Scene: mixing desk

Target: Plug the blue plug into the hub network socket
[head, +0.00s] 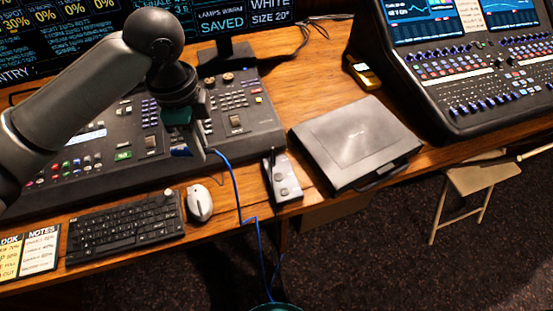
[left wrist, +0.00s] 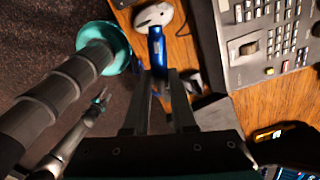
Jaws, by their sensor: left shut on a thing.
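The blue plug (left wrist: 157,48) shows in the left wrist view, between and just beyond my left fingertips (left wrist: 161,75). My left gripper (head: 193,150) is shut on it above the front right part of the control desk. In the head view the plug is mostly hidden by the gripper. A blue cable (head: 235,190) runs from the gripper down over the table's front edge. The small grey box with an antenna (head: 283,180), which looks like the hub, lies to the right of the gripper, apart from it. I cannot make out its network socket.
A white mouse (head: 199,203) and a black keyboard (head: 125,226) lie at the table's front. A closed dark case (head: 357,140) lies right of the grey box. The control desk (head: 245,125) stands behind. Bare wood shows between mouse and box.

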